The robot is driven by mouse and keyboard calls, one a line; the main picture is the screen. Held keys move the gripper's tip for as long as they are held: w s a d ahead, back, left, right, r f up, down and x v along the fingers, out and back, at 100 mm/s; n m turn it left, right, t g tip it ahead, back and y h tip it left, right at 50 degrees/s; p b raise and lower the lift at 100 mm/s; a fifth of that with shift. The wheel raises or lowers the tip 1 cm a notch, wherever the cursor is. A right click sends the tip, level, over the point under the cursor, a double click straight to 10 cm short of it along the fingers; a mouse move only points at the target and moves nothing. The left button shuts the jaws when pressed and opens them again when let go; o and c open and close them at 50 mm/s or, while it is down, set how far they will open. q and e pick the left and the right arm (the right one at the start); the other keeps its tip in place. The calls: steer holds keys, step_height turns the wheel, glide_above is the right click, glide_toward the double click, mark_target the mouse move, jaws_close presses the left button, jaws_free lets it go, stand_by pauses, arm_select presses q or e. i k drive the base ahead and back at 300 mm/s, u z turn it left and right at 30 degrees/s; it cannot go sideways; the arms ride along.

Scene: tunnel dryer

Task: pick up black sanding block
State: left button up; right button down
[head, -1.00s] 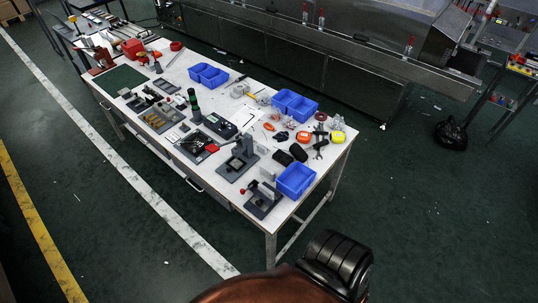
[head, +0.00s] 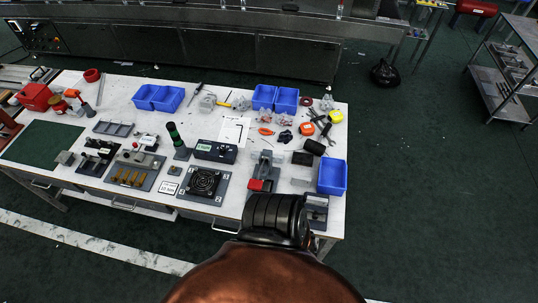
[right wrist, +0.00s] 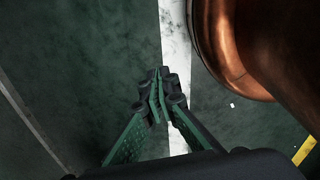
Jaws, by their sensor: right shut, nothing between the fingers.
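Two small black objects lie close together near the right end of the white table: a dark block (head: 302,158) and a more rounded dark piece (head: 314,147). At this size I cannot tell for certain which is the black sanding block. My right gripper (right wrist: 163,95) shows in the right wrist view. Its green and black fingers are together and empty, over the dark green floor and a white floor line. No table object shows in that view. My left gripper is not in view, and in the head view neither gripper shows.
The white table (head: 115,88) is crowded with fixtures. A blue bin (head: 332,177) stands just right of the black pieces. An orange tape measure (head: 306,129) and a yellow one (head: 336,117) lie behind them. Open floor (head: 430,200) lies to the right.

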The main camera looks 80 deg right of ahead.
mark_target(298, 158)
steer(key=i, duration=1.5)
steer(key=z, duration=4.85)
steer(key=i, duration=0.25)
